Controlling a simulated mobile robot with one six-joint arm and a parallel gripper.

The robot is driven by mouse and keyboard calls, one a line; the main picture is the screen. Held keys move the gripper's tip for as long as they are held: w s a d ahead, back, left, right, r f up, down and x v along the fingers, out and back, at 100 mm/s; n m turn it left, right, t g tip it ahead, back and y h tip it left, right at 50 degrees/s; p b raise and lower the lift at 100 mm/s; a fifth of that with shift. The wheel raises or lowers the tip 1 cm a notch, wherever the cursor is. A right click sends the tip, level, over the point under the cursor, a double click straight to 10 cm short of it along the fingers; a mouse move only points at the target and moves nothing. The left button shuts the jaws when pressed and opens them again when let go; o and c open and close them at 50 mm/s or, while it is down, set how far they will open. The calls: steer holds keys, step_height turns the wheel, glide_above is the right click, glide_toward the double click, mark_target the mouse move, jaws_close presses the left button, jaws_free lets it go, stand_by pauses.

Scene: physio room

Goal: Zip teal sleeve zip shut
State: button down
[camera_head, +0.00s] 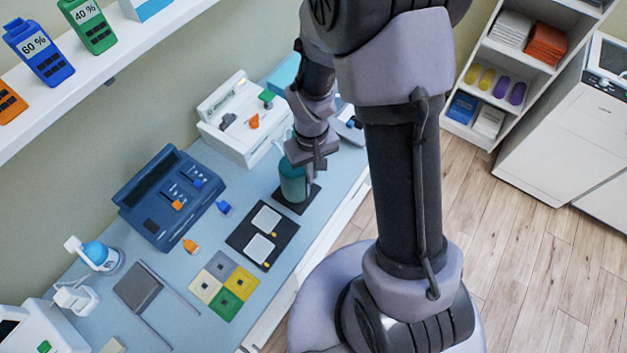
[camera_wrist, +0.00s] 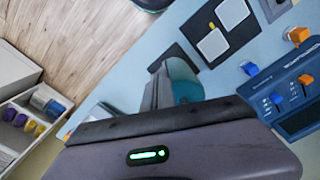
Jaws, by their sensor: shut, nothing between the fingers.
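The teal sleeve (camera_head: 291,184) stands upright on a dark square pad (camera_head: 299,203) near the front edge of the bench. My gripper (camera_head: 313,166) is shut and empty, beside the upper right of the sleeve in the head view. In the wrist view the teal sleeve (camera_wrist: 187,82) shows just beyond my gripper (camera_wrist: 158,88), partly hidden by it. I cannot tell whether the fingers touch the sleeve. The zip and its pull are too small or hidden to make out.
A dark tray with two white pads (camera_head: 257,254) lies next to the sleeve's pad. A blue console (camera_head: 150,215) and a white device (camera_head: 228,130) stand toward the wall. Coloured tiles (camera_head: 240,284) lie nearer. A shelf (camera_head: 95,75) overhangs at left.

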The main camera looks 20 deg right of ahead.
steer(key=shift+f, duration=0.1)
stand_by(0.4)
steer(key=shift+f+b, duration=0.3)
steer(key=shift+b, duration=0.05)
steer(key=s+d, duration=0.1)
steer(key=s+r, duration=0.1)
steer(key=s+d+r+p, duration=0.1)
steer(key=shift+s+d+r, duration=0.1)
steer(key=shift+s+d, duration=0.25)
